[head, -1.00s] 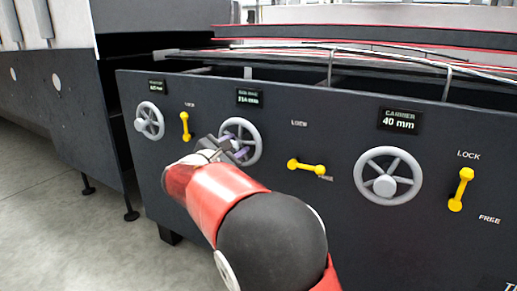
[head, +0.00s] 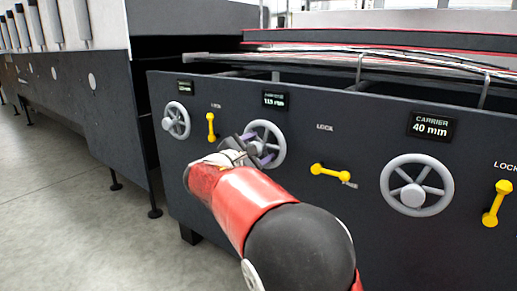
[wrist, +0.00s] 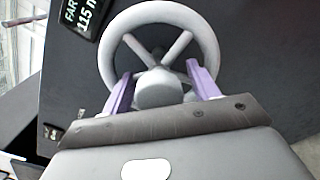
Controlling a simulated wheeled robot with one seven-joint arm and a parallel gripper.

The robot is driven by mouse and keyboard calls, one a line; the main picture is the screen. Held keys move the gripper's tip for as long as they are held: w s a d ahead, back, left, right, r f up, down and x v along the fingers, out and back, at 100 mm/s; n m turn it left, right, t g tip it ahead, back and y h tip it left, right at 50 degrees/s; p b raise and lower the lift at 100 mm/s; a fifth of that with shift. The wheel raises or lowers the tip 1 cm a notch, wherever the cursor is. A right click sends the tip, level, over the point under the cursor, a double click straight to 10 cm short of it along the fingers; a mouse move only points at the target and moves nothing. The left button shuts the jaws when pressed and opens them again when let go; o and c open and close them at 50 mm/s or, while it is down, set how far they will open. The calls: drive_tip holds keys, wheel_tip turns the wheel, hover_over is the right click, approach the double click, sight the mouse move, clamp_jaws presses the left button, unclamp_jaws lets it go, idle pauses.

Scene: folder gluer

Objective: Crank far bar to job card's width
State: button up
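The far-bar handwheel (head: 265,144) is grey, on the dark panel, second from the left. Its display (head: 274,101) reads 115 mm; the wrist view shows "FAR" and 115 m on it (wrist: 85,18). My gripper (head: 250,150) is at this wheel. Contact with hub or spokes is unclear. The yellow lever (head: 330,173) right of the wheel lies nearly level, toward its lower label. I see no job card.
The carrier handwheel (head: 417,185) with its 40 mm display (head: 431,127) is to the right, beside an upright yellow lever (head: 496,204). Another handwheel (head: 176,120) and upright lever (head: 211,126) are left. Open floor (head: 70,190) lies at left.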

drive_tip(key=v, duration=0.7)
drive_tip(key=shift+s+a, duration=0.25)
drive_tip(key=shift+s, duration=0.05)
